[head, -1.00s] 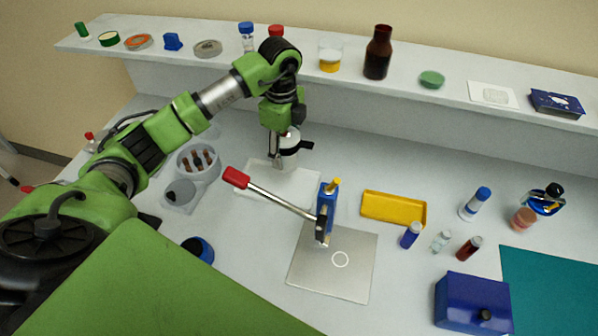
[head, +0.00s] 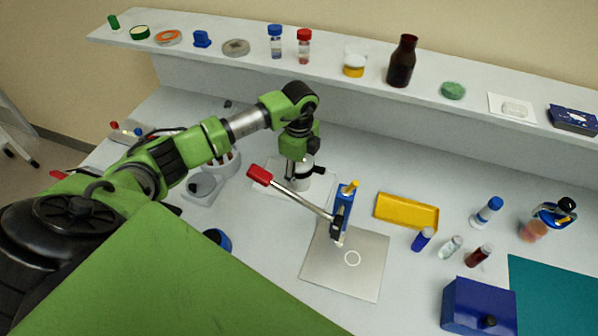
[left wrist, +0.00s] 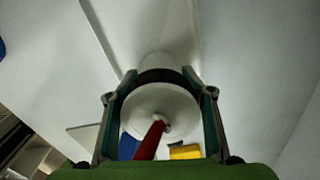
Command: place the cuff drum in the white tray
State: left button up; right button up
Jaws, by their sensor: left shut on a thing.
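The cuff drum (head: 304,172) is a white cylinder with a dark band. My left gripper (head: 304,168) is shut around it, and it is upright over the white tray (head: 265,190). The tray is a flat, pale square on the bench, partly hidden by the lever and the drum. I cannot tell whether the drum's base touches it. In the left wrist view the drum (left wrist: 160,105) sits between both fingers, its round face with a small knob towards the camera. My right gripper is not in view.
A press with a red-tipped lever (head: 260,175) and grey plate (head: 345,275) stands close in front, its lever reaching across the tray. A grey holder (head: 203,188) is to the left and a yellow tray (head: 407,212) to the right. The shelf (head: 330,75) runs behind.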

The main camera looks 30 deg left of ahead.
pick_arm(q)
jog(key=o, duration=1.4)
jog(key=shift+c, duration=0.2)
jog(key=shift+r, duration=0.65)
notch_tip(320, 180, up, 10)
jog(key=b, duration=0.3)
jog(key=shift+r, duration=0.55)
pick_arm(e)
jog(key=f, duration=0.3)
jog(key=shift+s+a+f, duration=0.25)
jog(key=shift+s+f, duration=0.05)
